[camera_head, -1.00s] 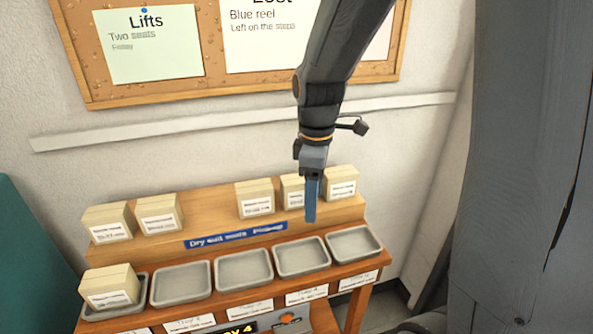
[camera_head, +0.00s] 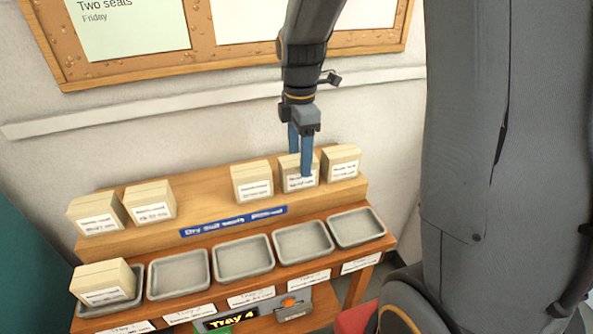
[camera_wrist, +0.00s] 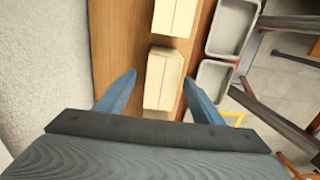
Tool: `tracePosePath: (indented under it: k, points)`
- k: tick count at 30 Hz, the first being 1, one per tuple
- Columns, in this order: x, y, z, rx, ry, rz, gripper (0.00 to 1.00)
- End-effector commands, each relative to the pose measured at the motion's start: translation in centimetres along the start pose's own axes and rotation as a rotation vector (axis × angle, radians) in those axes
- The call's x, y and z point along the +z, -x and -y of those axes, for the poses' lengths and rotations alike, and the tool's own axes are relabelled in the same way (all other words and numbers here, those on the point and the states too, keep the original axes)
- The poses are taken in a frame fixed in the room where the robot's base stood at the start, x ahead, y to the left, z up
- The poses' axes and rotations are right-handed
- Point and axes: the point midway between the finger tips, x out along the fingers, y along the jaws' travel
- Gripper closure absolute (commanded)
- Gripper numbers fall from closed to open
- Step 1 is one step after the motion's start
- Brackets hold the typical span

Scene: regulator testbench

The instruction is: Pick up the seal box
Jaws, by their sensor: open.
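Several cream seal boxes with white labels stand on the upper wooden step; the labels are too blurred to read surely. One seal box (camera_head: 291,180), second from the right, is just under and partly behind my gripper (camera_head: 300,160). The gripper points down with its two blue fingers apart. In the wrist view, this box (camera_wrist: 163,78) lies between the open fingers (camera_wrist: 160,80), with a gap visible at the left finger. I cannot tell whether the fingertips reach below its top.
The rightmost box (camera_head: 341,165) stands close by; it also shows in the wrist view (camera_wrist: 174,16). Another box (camera_head: 252,182) is to the left. Empty grey trays (camera_head: 304,243) line the lower step. A box (camera_head: 103,281) sits in the leftmost tray. A display (camera_head: 228,321) reads "Tray 4".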

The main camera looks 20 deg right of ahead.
Motion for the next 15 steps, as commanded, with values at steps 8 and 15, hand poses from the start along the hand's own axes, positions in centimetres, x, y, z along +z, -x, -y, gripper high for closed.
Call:
tracePosePath:
  k: [8, 15]
  points:
    - [-0.4, -2.7, 0.4, -0.004, 0.000, 0.000, 0.39]
    - [-0.6, -5.3, 0.3, 0.000, 0.001, 0.000, 0.39]
